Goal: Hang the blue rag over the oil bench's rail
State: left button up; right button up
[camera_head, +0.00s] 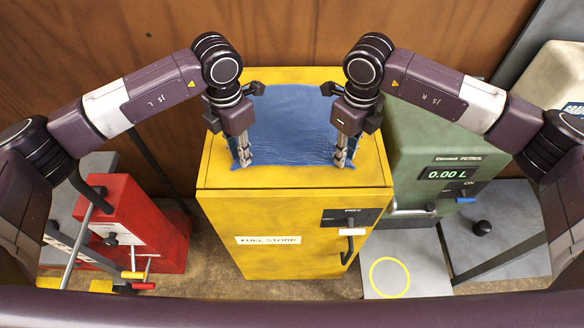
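The blue rag (292,125) lies spread over the top of the yellow fuel store cabinet (230,190). My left gripper (244,155) points down at the rag's near left corner. My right gripper (341,155) points down at its near right corner. Each gripper's fingers look close together, but I cannot tell whether they pinch the cloth. The grippers hide parts of the rag's left and right edges. I cannot clearly make out the oil bench or its rail.
A red machine (138,215) with metal bars stands on the left. A green petrol dispenser (425,150) stands to the right of the cabinet. A yellow ring (390,260) marks a grey plate on the floor. A cream machine (550,80) is at the far right. A wooden wall closes the back.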

pick_arm(q)
jog(key=shift+f, duration=0.15)
grip_shut()
pick_arm(e)
jog(key=shift+s+d+f, duration=0.1)
jog(key=shift+f, duration=0.15)
grip_shut()
